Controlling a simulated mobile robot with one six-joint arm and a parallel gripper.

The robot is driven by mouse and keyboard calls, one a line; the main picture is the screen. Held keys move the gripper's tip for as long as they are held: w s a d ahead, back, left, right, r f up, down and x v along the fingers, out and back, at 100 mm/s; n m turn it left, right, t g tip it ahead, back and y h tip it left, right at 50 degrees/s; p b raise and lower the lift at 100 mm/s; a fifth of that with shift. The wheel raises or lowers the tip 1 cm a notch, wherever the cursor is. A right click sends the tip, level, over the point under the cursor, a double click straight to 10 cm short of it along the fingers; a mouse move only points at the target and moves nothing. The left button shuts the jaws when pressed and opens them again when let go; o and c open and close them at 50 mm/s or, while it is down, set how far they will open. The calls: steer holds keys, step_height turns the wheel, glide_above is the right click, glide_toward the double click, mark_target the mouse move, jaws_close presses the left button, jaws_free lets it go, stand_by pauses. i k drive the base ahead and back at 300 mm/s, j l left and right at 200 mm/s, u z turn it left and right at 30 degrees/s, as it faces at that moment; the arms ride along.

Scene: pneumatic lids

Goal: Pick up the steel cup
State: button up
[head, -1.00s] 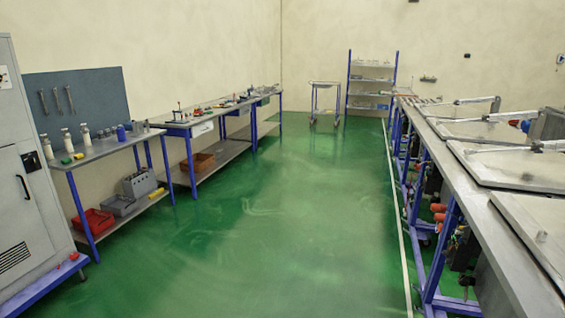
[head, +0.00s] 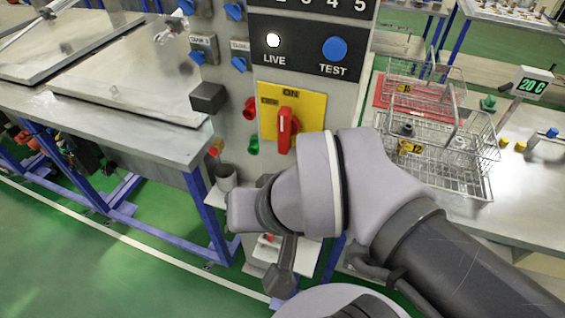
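A small grey metal-looking cup (head: 226,178), which looks like the steel cup, stands upright on a narrow pale ledge at the lower left of the control panel in the head view. Its lower part is partly hidden. My arm reaches in from the lower right and bends in front of the panel.
The control panel (head: 228,100) has a red switch (head: 286,130) on a yellow plate, blue knobs and a dark box (head: 208,97) jutting out. A metal bench with lids (head: 130,75) stands left. Wire baskets (head: 440,150) sit on the right bench. Green floor is free at lower left.

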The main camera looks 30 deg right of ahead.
mark_target(225, 174)
steer(key=i+j+z, duration=0.25)
steer(key=z, duration=0.25)
steer(key=i+j+z, duration=0.15)
steer(key=j+z, duration=0.3)
steer(key=i+j+z, duration=0.1)
steer(key=j+z, duration=0.9)
steer(key=k+j+z, duration=0.1)
steer(key=j+z, duration=0.4)
steer(key=k+j+z, duration=0.15)
steer(key=j+z, duration=0.3)
steer(key=k+j+z, duration=0.25)
steer(key=j+z, duration=0.25)
